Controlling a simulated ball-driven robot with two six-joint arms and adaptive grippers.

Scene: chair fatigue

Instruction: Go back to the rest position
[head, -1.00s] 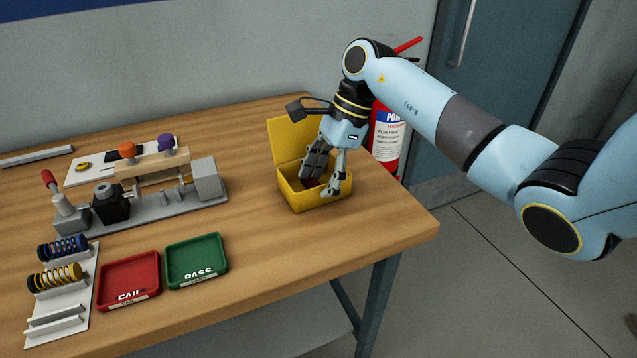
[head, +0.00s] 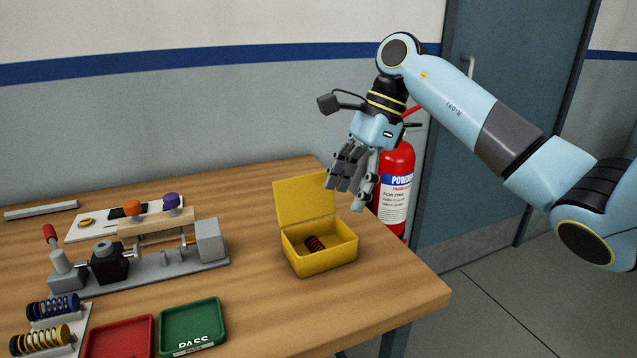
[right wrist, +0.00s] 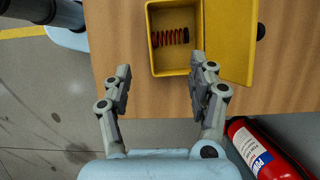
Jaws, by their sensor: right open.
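My right gripper (head: 353,178) is open and empty, raised above and to the right of the yellow box in the head view. In the right wrist view its two fingers (right wrist: 160,85) are spread apart, with nothing between them. The yellow box (head: 325,262) stands on the table near its right end with its lid up. A dark red spring (head: 315,245) lies inside the box; it also shows in the right wrist view (right wrist: 170,38). My left gripper is not in view.
The wooden table (head: 255,285) holds a grey test fixture (head: 150,280), a green PASS tray (head: 193,327), a red FAIL tray (head: 120,340) and a rack with blue (head: 53,307) and yellow (head: 40,340) springs. A red fire extinguisher (head: 396,185) stands behind the table's right end.

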